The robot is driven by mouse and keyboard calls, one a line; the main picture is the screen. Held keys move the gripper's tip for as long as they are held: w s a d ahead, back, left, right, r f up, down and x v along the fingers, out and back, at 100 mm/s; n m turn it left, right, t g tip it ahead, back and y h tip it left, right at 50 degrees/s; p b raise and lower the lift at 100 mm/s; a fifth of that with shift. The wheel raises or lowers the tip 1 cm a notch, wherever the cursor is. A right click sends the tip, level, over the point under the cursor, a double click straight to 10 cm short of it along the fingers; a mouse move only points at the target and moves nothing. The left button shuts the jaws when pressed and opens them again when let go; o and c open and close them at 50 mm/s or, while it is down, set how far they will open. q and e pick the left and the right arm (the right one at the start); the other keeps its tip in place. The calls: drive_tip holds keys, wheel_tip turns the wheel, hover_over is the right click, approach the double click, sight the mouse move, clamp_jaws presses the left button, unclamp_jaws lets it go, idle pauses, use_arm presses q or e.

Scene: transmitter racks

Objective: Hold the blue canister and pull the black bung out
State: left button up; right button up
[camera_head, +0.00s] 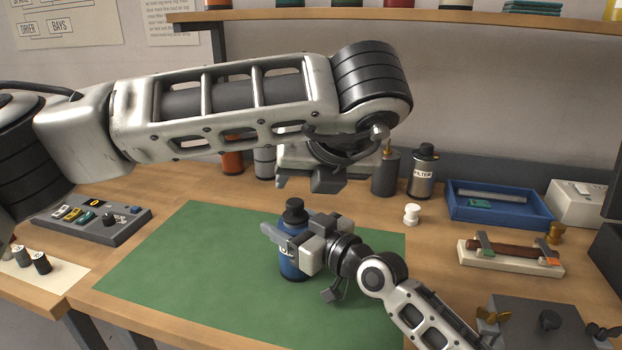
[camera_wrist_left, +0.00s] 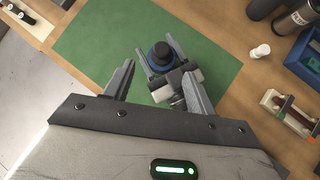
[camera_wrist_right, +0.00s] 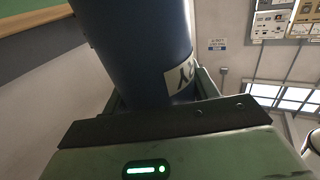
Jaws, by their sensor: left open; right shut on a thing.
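The blue canister (camera_head: 293,266) stands upright on the green mat (camera_head: 180,262), with the black bung (camera_head: 294,210) seated in its top. My right gripper (camera_head: 290,240) is shut around the canister's upper body from the right. In the right wrist view the canister (camera_wrist_right: 140,45) fills the space between the fingers, with part of a pale label showing. My left gripper (camera_head: 308,183) is open and empty, above the bung in the head view. In the left wrist view the bung (camera_wrist_left: 162,53) lies between and beyond the open fingers (camera_wrist_left: 156,85).
A grey switch box (camera_head: 92,220) stands left of the mat. Behind it are a dark bottle (camera_head: 385,174), a filter canister (camera_head: 423,175) and a white spool (camera_head: 412,214). A blue tray (camera_head: 497,207) and a fuse holder (camera_head: 510,255) lie to the right. The mat around the canister is clear.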

sight(294, 201)
use_arm(q)
drive_tip(key=w+f, duration=0.2)
drive_tip(key=w+a+f+n, duration=0.1)
drive_tip(key=w+f, duration=0.1)
drive_tip(key=f, duration=0.1)
drive_tip(key=w+a+f+n, duration=0.1)
drive_tip(key=w+f, duration=0.2)
drive_tip(key=shift+a+f+t, duration=0.1)
drive_tip(key=shift+f+t, duration=0.1)
drive_tip(key=shift+t, duration=0.1)
idle(0.3)
drive_tip(key=c, duration=1.1)
drive_tip(key=shift+r, duration=0.2)
